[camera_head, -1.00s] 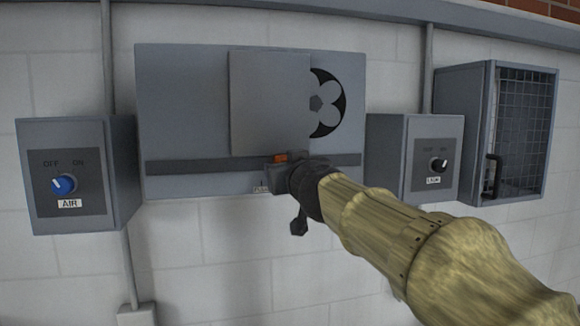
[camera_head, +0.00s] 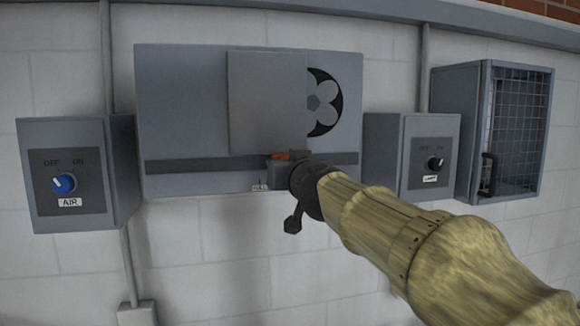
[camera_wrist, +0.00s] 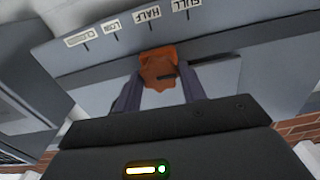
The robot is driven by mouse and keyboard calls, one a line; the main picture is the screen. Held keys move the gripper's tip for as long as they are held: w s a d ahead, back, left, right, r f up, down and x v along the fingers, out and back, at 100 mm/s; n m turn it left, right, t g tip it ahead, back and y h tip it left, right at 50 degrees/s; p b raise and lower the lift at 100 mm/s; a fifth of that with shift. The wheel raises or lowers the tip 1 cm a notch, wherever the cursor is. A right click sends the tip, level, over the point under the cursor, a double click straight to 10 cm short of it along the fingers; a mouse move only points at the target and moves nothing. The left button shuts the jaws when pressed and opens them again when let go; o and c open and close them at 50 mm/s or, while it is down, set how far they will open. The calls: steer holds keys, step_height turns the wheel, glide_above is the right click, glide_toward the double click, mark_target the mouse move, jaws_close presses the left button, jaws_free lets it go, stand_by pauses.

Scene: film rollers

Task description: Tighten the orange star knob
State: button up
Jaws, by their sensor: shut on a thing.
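In the head view only a small orange part of the knob (camera_head: 280,156) shows, and my gripper (camera_head: 285,170) and wrist cover the rest. The knob is at the dark horizontal strip (camera_head: 200,165) of the grey wall panel (camera_head: 180,100). Labels reading FULL, HALF, LOW and one I cannot read clearly line the panel in the wrist view.
A grey box with a blue AIR knob (camera_head: 64,183) is at left. A box with a black knob (camera_head: 435,163) is at right, beside a mesh-fronted cabinet (camera_head: 520,130). A flat grey plate (camera_head: 268,100) partly covers a round black reel shape (camera_head: 328,100).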

steer(key=shift+d+m, duration=0.1)
steer(key=shift+m, duration=8.3)
steer(key=o, duration=0.7)
steer(key=shift+o, duration=1.4)
steer(key=shift+w, duration=0.1)
steer(key=shift+f, duration=0.1)
